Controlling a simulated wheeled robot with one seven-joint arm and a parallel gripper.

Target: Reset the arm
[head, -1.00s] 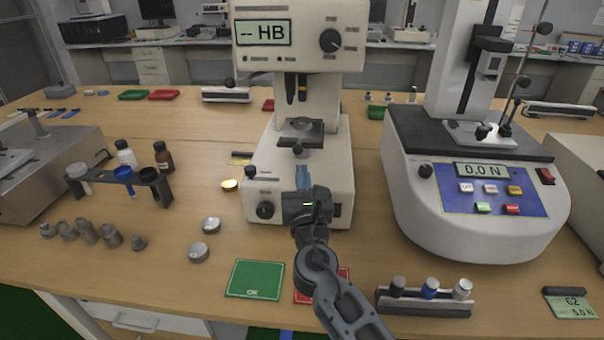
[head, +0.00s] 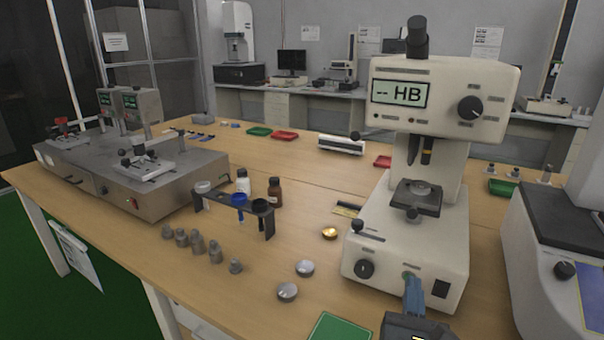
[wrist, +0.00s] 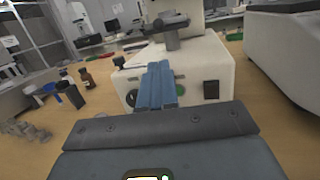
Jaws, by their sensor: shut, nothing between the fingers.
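My gripper (head: 414,294) is at the bottom right of the head view, in front of the hardness tester (head: 405,240). Its blue fingers are together with nothing between them. In the wrist view the shut fingers (wrist: 158,86) point at the front of the tester's base (wrist: 205,65), near its green button. I cannot tell whether the fingertips touch that front face. The tester's display reads "-- HB". Most of my arm lies below the head view.
A green mat (head: 338,328) lies left of my gripper. Two metal discs (head: 288,292), a brass disc (head: 329,233), several grey weights (head: 198,245) and a rack (head: 232,203) with bottles stand to the left. A white machine (head: 545,255) stands at right.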

